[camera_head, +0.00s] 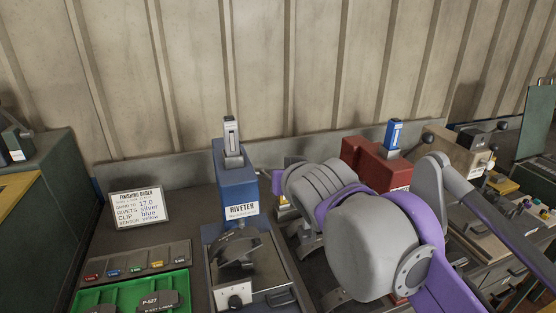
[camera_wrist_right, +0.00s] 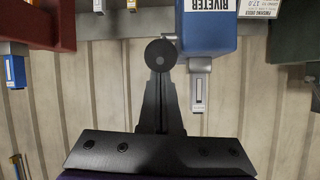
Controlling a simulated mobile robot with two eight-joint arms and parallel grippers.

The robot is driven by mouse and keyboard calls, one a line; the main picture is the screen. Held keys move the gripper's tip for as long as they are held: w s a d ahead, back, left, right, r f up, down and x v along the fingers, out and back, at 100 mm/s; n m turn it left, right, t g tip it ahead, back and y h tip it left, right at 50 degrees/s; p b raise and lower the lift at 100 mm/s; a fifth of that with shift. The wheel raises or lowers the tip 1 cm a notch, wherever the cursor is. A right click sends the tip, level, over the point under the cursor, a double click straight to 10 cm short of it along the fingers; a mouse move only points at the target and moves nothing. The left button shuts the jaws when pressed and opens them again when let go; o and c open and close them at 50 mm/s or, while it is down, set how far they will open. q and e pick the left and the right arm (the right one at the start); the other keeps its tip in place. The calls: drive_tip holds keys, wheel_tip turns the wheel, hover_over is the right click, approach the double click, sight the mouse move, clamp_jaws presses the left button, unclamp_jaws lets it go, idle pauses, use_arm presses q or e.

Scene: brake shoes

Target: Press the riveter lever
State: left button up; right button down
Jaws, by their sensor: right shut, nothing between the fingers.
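The riveter (camera_head: 237,180) is a blue machine with a white RIVETER label and a silver piece on top. It also shows upside down in the right wrist view (camera_wrist_right: 207,35). A dark curved part (camera_head: 238,250) sits below its head. In the right wrist view, a round dark lever knob (camera_wrist_right: 160,53) shows beside the riveter, with a short grey rod near its side. My right gripper (camera_wrist_right: 160,78) is shut and empty, its fingertips at or just short of the knob; contact is unclear. In the head view my right arm hides the fingers and lever. My left gripper is not in view.
A red machine (camera_head: 375,165) with a blue top piece stands right of the riveter, partly behind my arm. A beige machine (camera_head: 455,150) stands farther right. A panelled wall is behind.

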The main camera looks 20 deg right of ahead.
drive_tip(key=s+f, duration=0.3)
drive_tip(key=f, duration=0.8)
drive_tip(key=shift+f+t+b, duration=0.3)
drive_tip(key=shift+f+b, duration=0.1)
drive_tip(key=shift+f, duration=0.1)
wheel_tip(320, 180, up, 5)
drive_tip(key=w+p, duration=0.2)
drive_tip(key=p, duration=0.1)
drive_tip(key=s, duration=1)
drive_tip(key=shift+s+d+f+p, duration=0.15)
drive_tip(key=shift+s+d+p, duration=0.1)
drive_tip(key=shift+p, duration=0.15)
drive_tip(key=shift+w, duration=0.1)
